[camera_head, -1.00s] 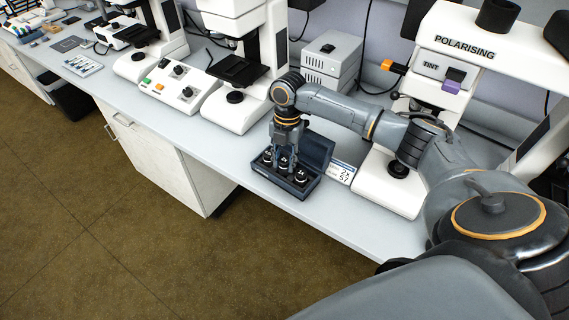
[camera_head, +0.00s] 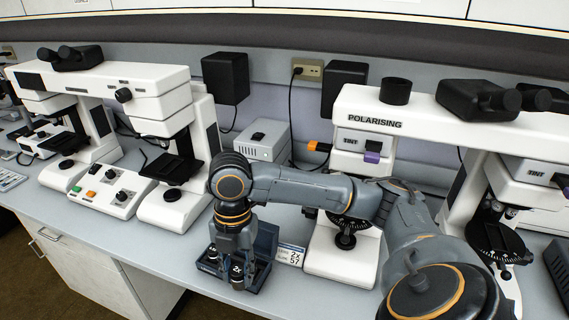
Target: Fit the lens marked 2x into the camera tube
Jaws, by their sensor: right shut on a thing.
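My right gripper (camera_head: 236,262) points down over the dark lens case (camera_head: 266,242), which stands open with its lid at the back. The gripper is shut on a small black lens (camera_head: 237,276) with a white mark too small to read. I cannot tell whether this lens is clear of its seat. Another lens (camera_head: 210,254) shows at the left of the case; the gripper and arm hide part of the case. The black camera tube (camera_head: 396,92) stands on top of the microscope marked POLARISING (camera_head: 362,115), with its upper end open. My left gripper is not in view.
A card (camera_head: 291,254) reading "2x" and "57" stands beside the case. A grey box (camera_head: 263,140) is behind. Other microscopes stand left (camera_head: 165,140) and right (camera_head: 519,170). My right arm crosses in front of the polarising microscope. Eyepieces (camera_head: 480,99) sit right of the tube.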

